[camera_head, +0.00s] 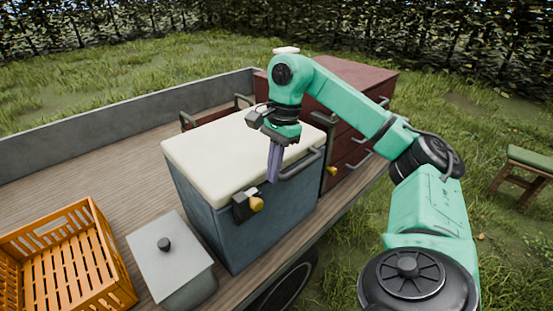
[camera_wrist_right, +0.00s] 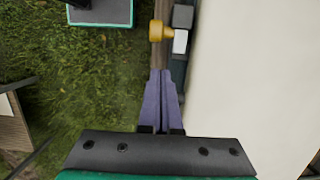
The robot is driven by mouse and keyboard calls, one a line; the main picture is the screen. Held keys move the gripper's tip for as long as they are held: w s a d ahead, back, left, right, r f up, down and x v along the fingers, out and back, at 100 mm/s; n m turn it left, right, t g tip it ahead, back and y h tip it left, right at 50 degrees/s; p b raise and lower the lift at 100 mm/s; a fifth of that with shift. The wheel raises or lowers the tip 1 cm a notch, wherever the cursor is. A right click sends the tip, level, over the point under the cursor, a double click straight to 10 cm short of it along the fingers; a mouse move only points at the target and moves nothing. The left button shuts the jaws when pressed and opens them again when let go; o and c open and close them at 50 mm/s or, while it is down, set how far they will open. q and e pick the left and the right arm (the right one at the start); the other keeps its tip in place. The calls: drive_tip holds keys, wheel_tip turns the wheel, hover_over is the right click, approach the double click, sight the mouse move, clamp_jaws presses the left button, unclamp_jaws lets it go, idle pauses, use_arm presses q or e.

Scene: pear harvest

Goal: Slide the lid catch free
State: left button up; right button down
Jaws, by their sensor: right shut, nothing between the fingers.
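A blue cool box (camera_head: 235,235) with a cream lid (camera_head: 215,150) stands on the wooden bed. On its front is a dark lid catch (camera_head: 241,206) with a yellow knob (camera_head: 257,204). In the right wrist view, the catch (camera_wrist_right: 182,17) and yellow knob (camera_wrist_right: 158,30) show beyond the fingertips, beside the cream lid (camera_wrist_right: 255,70). My right gripper (camera_head: 272,179) points down at the front edge of the lid, between the catch and the grey handle (camera_head: 301,164). Its purple fingers (camera_wrist_right: 160,73) are shut and empty, apart from the knob. My left gripper is out of view.
A grey lidded bin (camera_head: 170,255) and an orange crate (camera_head: 95,285) stand left of the cool box. A red drawer chest (camera_head: 350,75) stands behind it to the right. A stool (camera_head: 528,162) stands on the grass.

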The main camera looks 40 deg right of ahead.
sight(252, 201)
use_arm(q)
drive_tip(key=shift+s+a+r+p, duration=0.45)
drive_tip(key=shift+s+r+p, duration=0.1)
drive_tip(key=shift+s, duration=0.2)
use_arm(e)
drive_tip(key=a, duration=0.1)
drive_tip(key=a+f, duration=0.1)
drive_tip(key=a, duration=0.1)
drive_tip(key=shift+a+f, duration=0.3)
drive_tip(key=shift+w+a+p, duration=0.1)
drive_tip(key=shift+a+p, duration=0.25)
drive_tip(key=shift+a, duration=1.05)
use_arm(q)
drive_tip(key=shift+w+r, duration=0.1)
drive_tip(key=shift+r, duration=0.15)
